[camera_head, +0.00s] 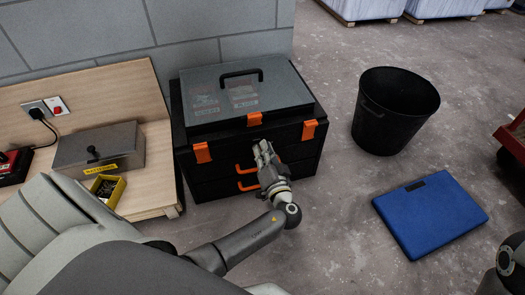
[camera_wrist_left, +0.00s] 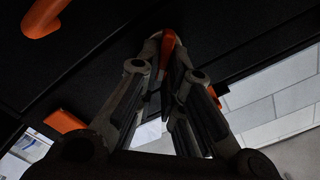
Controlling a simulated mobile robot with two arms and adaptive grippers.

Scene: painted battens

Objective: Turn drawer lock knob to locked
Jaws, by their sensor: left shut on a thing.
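The black tool chest (camera_head: 184,160) stands against the grey block wall, with orange latches and orange drawer handles (camera_head: 246,185) on its front. My left gripper (camera_head: 262,150) reaches up to the chest's front, just below the middle latch. In the left wrist view, my left gripper (camera_wrist_left: 166,58) is shut on a narrow orange knob (camera_wrist_left: 168,44) on the black front. The fingertips partly cover the knob, so I cannot tell its exact turn. In the head view the gripper hides the knob.
A wooden bench (camera_head: 150,196) with a grey metal box (camera_head: 97,150) and a yellow bin (camera_head: 104,190) stands left of the chest. A black bucket (camera_head: 394,112) and a blue case (camera_head: 430,214) are on the floor to the right. Bare concrete lies between.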

